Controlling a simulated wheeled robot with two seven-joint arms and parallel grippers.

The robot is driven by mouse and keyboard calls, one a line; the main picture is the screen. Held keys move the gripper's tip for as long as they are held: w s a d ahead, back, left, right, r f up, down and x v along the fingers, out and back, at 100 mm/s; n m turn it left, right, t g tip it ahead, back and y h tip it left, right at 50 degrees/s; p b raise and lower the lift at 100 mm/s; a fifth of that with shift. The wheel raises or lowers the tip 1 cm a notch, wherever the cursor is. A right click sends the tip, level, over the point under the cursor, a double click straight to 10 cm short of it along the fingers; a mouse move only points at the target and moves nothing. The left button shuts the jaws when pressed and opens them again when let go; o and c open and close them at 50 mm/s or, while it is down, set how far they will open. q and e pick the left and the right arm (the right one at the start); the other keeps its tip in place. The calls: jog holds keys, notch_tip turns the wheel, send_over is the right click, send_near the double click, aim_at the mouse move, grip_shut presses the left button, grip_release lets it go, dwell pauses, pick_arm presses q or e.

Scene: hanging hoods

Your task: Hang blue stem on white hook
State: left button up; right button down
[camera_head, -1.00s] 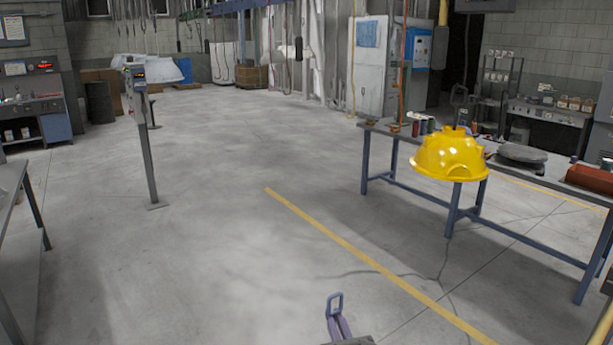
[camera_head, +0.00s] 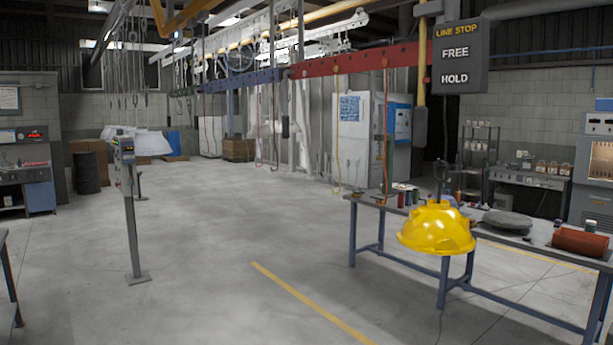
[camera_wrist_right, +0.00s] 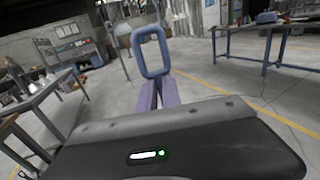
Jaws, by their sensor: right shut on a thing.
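My right gripper (camera_wrist_right: 156,82) shows in the right wrist view with its two purple fingers shut on the lower end of a slate-blue rectangular loop (camera_wrist_right: 137,52), which appears to be the blue stem. The loop stands up from the fingertips, over open floor. Anything below the grip is hidden. Neither gripper shows in the head view. Several hooks and lines (camera_head: 133,62) hang at the back left in the head view; I cannot tell which one is white.
A yellow dome hood (camera_head: 437,229) with a dark loop is at the near edge of the blue-legged table (camera_head: 375,204). A grey post (camera_head: 132,225) stands on the left. A red overhead beam (camera_head: 350,62) and a LINE STOP sign (camera_head: 459,58) hang ahead. The middle floor is clear.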

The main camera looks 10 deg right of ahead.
jog(key=shift+r, duration=0.1)
jog(key=shift+s+r, duration=0.35)
jog(key=shift+s, duration=0.3)
jog(key=shift+s+r, duration=0.35)
jog(key=shift+s, duration=0.35)
jog(key=shift+s+r, duration=0.35)
jog(key=shift+s, duration=0.3)
